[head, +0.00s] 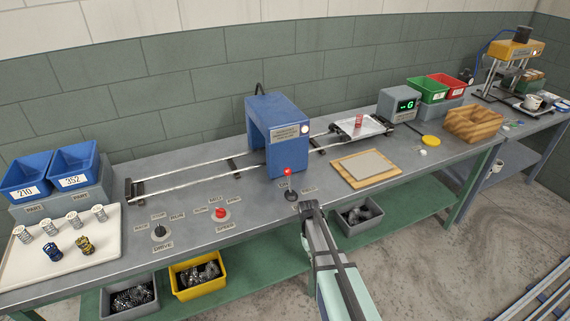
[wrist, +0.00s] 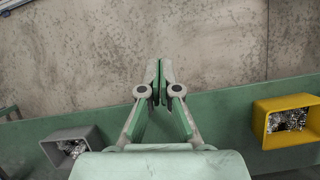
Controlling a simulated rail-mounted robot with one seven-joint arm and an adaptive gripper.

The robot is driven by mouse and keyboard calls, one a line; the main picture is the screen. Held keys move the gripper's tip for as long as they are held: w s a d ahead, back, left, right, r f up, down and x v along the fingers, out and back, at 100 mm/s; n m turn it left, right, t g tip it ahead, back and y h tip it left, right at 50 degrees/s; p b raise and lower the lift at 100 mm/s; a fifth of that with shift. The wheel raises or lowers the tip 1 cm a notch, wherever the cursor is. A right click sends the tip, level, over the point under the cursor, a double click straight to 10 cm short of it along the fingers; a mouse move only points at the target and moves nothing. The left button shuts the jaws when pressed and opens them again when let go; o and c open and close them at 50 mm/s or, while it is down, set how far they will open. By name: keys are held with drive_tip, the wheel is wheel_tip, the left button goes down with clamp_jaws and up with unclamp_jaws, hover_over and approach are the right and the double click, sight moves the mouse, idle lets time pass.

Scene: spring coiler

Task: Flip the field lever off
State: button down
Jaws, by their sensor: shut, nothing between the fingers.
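A lever with a red knob (head: 288,171) and a dark round base (head: 291,196) stands near the front edge of the workbench in the head view, in front of the blue coil housing (head: 277,130). Small labels lie beside it, too small to read surely; I take it for the field lever. My gripper (wrist: 158,68) is shut and empty in the wrist view. In the head view my arm reaches up from the bottom, its end just right of and in front of the lever base, with no clear contact. The lever is not in the wrist view.
Left along the bench are a red knob (head: 221,214) and a black knob (head: 159,232) with labels. A wooden board with a grey pad (head: 367,165) lies to the right. Under the bench, a yellow bin (wrist: 288,138) and a grey bin (wrist: 55,150) sit on the green shelf.

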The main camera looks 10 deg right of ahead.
drive_tip(key=w+d+r+t, duration=0.1)
drive_tip(key=w+d+r, duration=0.2)
drive_tip(key=w+r, duration=0.95)
wheel_tip(320, 180, up, 22)
drive_tip(key=n+t+y, duration=0.2)
drive_tip(key=n+t, duration=0.2)
drive_tip(key=t, duration=0.1)
hover_over(289, 179)
drive_tip(key=w, duration=0.3)
drive_tip(key=shift+s+a, duration=0.1)
drive_tip(key=shift+s, duration=0.15)
wheel_tip(289, 179, down, 10)
drive_tip(key=w+a+p, duration=0.1)
drive_tip(key=p, duration=0.2)
drive_tip(key=shift+w, duration=0.3)
drive_tip(key=shift+r, duration=0.1)
drive_tip(key=shift+s, duration=0.1)
